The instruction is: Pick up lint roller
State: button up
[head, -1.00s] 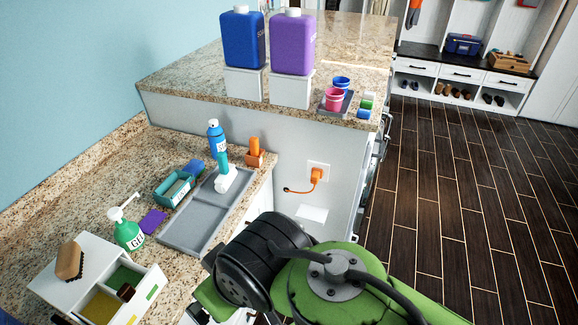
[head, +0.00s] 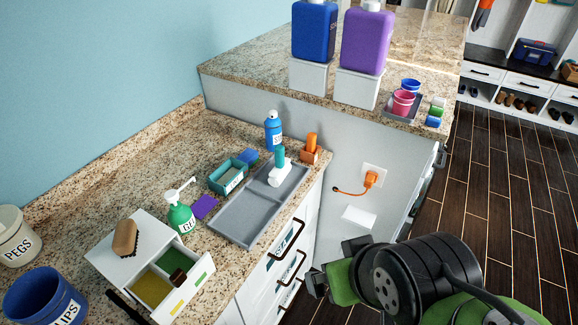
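The lint roller (head: 277,175), with a teal handle and a white roll, stands or leans on the grey divided tray (head: 243,222) on the granite counter. My gripper (head: 336,266) is at the lower middle right, in front of the white drawers and below the counter top. Its two black fingertips look spread apart with nothing between them. It is well to the right of the lint roller and nearer to me. Nothing hides the roller.
A raised granite ledge (head: 265,62) with large bottles stands behind.

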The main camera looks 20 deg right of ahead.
aim_at(283, 167)
jog(key=i+l+u, duration=0.1)
jog(key=u, duration=0.4)
jog(key=i+l+u, duration=0.1)
jog(key=l+u, duration=0.15)
jog(key=u, duration=0.25)
jog(key=l+u, duration=0.2)
jog(key=u, duration=0.3)
jog(key=i+l+u, duration=0.1)
jog(key=l+u, duration=0.15)
jog(key=u, duration=0.25)
jog(key=l+u, duration=0.2)
jog(key=u, duration=0.3)
jog(key=k+l+u, duration=0.1)
jog(key=u, duration=0.4)
jog(key=k+l+u, duration=0.1)
jog(key=l+u, duration=0.15)
jog(key=u, duration=0.25)
